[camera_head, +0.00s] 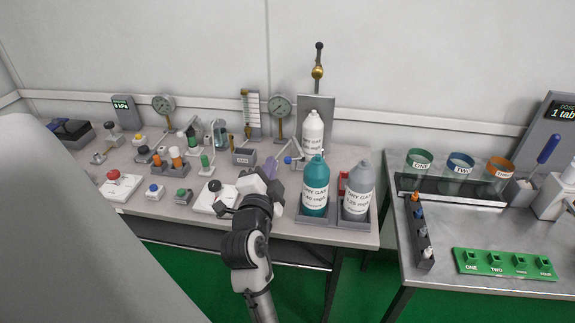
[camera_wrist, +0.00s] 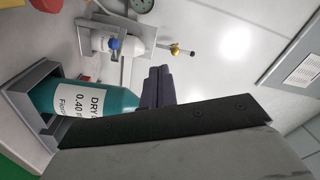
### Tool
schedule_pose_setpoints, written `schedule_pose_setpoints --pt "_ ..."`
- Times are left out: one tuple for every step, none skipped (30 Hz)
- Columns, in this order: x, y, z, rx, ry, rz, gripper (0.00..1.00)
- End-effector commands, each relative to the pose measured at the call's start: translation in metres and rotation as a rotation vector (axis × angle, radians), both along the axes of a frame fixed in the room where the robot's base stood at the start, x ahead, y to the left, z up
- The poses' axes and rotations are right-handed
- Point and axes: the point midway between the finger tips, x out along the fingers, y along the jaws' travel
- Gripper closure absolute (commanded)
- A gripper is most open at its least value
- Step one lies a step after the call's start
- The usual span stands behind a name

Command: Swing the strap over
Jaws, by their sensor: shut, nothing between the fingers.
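My gripper (camera_head: 271,166) is over the bench in front of the back stand, its purple fingers together and empty. The fingers also show in the wrist view (camera_wrist: 157,86), beside the teal bottle. A white bottle (camera_head: 313,132) stands upright against a grey back plate (camera_head: 325,107). A thin light arm with a blue tip (camera_head: 287,160) lies at its lower left; it may be the strap, but I cannot tell for sure. In the wrist view the blue tip (camera_wrist: 114,43) shows in front of the white bottle (camera_wrist: 100,42). The fingers appear apart from it.
A brass fitting (camera_head: 318,72) rises above the white bottle. Gauges and small testers crowd the bench's left. A second table (camera_head: 470,285) is at right.

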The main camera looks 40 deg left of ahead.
Motion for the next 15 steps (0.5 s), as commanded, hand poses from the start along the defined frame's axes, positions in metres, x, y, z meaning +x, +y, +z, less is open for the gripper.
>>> schedule_pose_setpoints --pt "0.004 -0.005 -0.022 0.006 0.067 -0.038 1.0" --pt "0.006 -0.008 -0.032 0.013 0.101 -0.059 1.0" --pt "0.008 -0.013 -0.042 0.023 0.135 -0.086 1.0" --pt "0.01 -0.015 -0.048 0.03 0.157 -0.1 1.0" --pt "0.011 -0.017 -0.052 0.034 0.171 -0.114 1.0" --pt "0.012 -0.019 -0.056 0.04 0.186 -0.127 1.0" --pt "0.014 -0.02 -0.058 0.042 0.193 -0.134 1.0" --pt "0.015 -0.02 -0.059 0.045 0.199 -0.137 1.0" --pt "0.018 -0.019 -0.06 0.046 0.201 -0.14 1.0" --pt "0.021 -0.018 -0.059 0.047 0.2 -0.141 1.0" --pt "0.024 -0.017 -0.059 0.047 0.199 -0.14 1.0" --pt "0.03 -0.014 -0.059 0.046 0.2 -0.14 1.0" --pt "0.035 -0.012 -0.059 0.046 0.2 -0.14 1.0" --pt "0.04 -0.01 -0.059 0.046 0.2 -0.14 1.0" --pt "0.047 -0.007 -0.059 0.046 0.2 -0.14 1.0"
